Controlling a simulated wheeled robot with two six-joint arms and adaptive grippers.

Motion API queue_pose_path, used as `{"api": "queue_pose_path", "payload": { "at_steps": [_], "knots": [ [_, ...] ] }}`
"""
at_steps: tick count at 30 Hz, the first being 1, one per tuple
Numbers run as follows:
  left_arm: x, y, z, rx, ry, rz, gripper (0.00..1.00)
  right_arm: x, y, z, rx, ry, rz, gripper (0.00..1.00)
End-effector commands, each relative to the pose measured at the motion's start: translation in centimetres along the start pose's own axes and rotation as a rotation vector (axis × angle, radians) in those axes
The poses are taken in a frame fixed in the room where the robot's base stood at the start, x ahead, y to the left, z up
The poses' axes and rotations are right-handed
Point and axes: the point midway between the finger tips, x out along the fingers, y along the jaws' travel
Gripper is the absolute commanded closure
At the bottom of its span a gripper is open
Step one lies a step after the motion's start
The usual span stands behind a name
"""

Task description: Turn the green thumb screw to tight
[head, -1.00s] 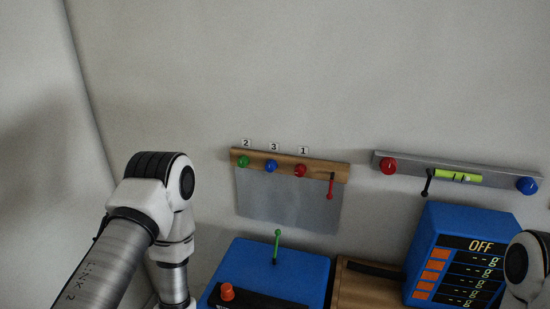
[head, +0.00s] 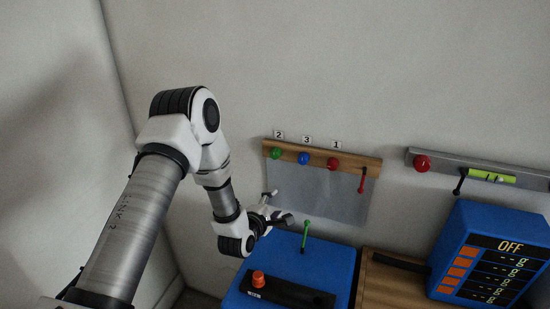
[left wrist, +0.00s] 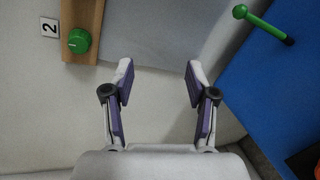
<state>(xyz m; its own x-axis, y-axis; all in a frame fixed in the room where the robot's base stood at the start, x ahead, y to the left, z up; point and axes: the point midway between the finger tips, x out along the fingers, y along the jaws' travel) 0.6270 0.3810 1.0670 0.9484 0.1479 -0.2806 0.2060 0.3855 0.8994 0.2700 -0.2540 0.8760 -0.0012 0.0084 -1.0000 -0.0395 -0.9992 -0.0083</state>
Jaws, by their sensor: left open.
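The green thumb screw (head: 275,153) is a round knob at the left end of a wooden bar (head: 315,157) on the wall, under a label marked 2. It also shows at the upper left of the left wrist view (left wrist: 79,41), with a pale line on its face. My left gripper (head: 275,206) is below the screw in the head view, near the lower left of the grey sheet. In the left wrist view its fingers (left wrist: 160,82) are apart with nothing between them. It does not touch the screw. My right gripper is not in view.
Blue (head: 303,158) and red (head: 333,163) knobs and a small red lever (head: 362,181) sit along the bar. A blue box (head: 325,270) with a green lever (head: 306,235) stands below. A display box (head: 490,255) reads OFF at right.

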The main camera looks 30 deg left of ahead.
Motion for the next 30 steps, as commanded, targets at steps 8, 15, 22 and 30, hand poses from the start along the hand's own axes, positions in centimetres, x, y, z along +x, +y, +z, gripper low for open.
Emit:
{"api": "queue_pose_path", "payload": {
  "at_steps": [8,15,22,30],
  "knots": [
    [1.8,10.0,-1.0,-0.428,-0.085,0.285,0.43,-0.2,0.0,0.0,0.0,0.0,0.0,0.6],
    [5.0,11.5,-0.8,-0.434,-0.087,0.288,0.43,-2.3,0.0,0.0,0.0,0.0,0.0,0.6],
    [8.6,12.3,-0.8,-0.435,-0.087,0.285,0.43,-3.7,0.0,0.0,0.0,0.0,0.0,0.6],
    [9.1,12.2,-0.9,-0.437,-0.086,0.284,0.43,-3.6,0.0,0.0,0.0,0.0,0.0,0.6]
  ]
}}
